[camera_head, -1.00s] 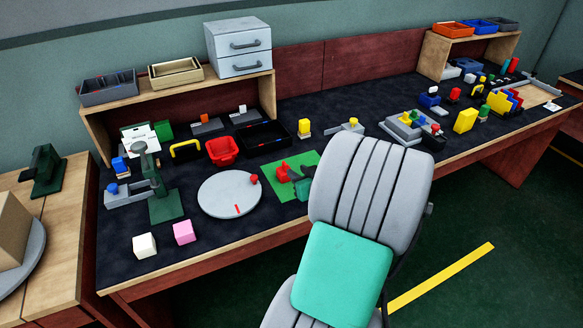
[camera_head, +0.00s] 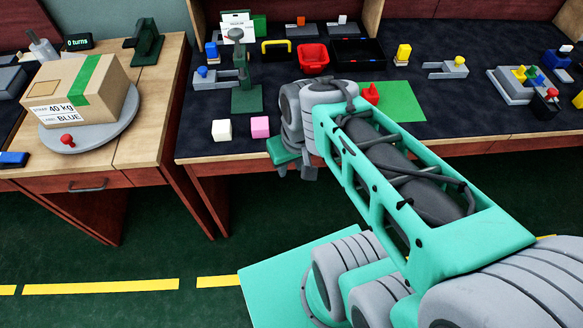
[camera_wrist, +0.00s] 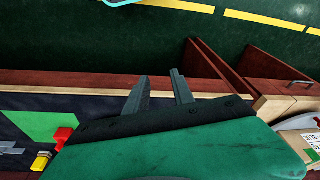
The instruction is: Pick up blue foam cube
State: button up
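I cannot single out a blue foam cube with certainty. In the head view a small blue block (camera_head: 211,49) stands at the back left of the dark bench. A flat blue item (camera_head: 13,159) lies at the left edge of the picture on the wooden table. A white cube (camera_head: 222,129) and a pink cube (camera_head: 260,126) sit near the bench's front edge. My gripper (camera_head: 296,172) hangs just in front of that edge, right of the pink cube. In the wrist view my gripper (camera_wrist: 160,82) has two fingers apart with nothing between them.
A cardboard box (camera_head: 82,88) labelled BLUE stands on a grey turntable (camera_head: 120,124) on the left wooden table. A green press (camera_head: 245,96), a red bin (camera_head: 313,58) and a green mat (camera_head: 400,97) are on the bench. The floor before the left table is clear.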

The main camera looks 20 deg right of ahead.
aim_at(537, 82)
jog(key=z, duration=3.3)
jog(key=i, duration=1.9)
jog(key=u, duration=4.1)
